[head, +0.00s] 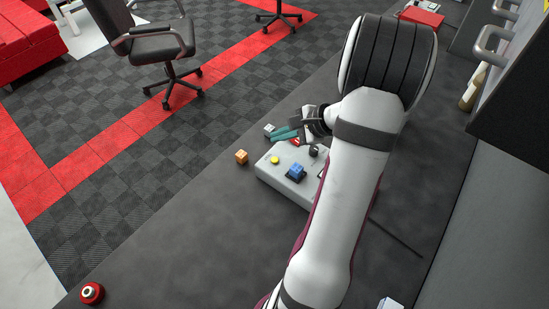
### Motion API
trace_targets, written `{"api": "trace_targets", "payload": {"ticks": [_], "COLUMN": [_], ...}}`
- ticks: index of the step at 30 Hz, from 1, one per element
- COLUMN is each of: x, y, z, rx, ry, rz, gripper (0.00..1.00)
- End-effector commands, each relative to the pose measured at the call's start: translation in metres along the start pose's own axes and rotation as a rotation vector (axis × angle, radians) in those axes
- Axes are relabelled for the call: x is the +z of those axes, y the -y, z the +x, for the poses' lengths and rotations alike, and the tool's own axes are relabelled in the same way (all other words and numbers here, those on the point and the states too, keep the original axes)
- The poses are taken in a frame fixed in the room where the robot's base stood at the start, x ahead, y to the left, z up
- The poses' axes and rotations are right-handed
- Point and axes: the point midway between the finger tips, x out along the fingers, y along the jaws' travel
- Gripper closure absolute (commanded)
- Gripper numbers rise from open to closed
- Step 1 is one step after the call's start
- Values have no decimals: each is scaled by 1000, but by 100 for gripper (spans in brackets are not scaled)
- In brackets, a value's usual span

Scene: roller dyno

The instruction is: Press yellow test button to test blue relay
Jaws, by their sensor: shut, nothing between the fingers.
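A light grey test box (270,170) sits on the dark bench, partly hidden behind my arm. The yellow test button (275,160) is on its top, toward the left. The blue relay (296,172) sits on the box top, to the right of and below the yellow button in the picture. A dark knob (314,150) stands near the back of the box. My gripper (296,122) is beyond the box at its far side, apart from the yellow button. Its fingers are small in view and appear shut and empty.
An orange cube (241,157) lies left of the box. A teal-handled tool (285,134) and a small grey block (269,130) lie behind it. A thin dark rod (397,238) lies right of my arm.

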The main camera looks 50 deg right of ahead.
Motion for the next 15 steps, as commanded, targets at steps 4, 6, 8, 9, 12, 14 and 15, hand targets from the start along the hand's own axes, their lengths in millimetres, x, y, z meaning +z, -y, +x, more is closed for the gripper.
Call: {"api": "trace_targets", "payload": {"ticks": [4,6,8,9,12,14,15], "x": [-11,-16,-20,-22,-26,-28,-29], "y": [-12,-17,-21,-23,-27,-28,-29], "z": [16,23,28,31,37,39,40], "rx": [2,2,2,1,2,1,0], "ry": [2,2,2,2,1,1,1], "rz": [3,3,2,3,1,1,1], "gripper": [100,100,100,100,100,100,100]}}
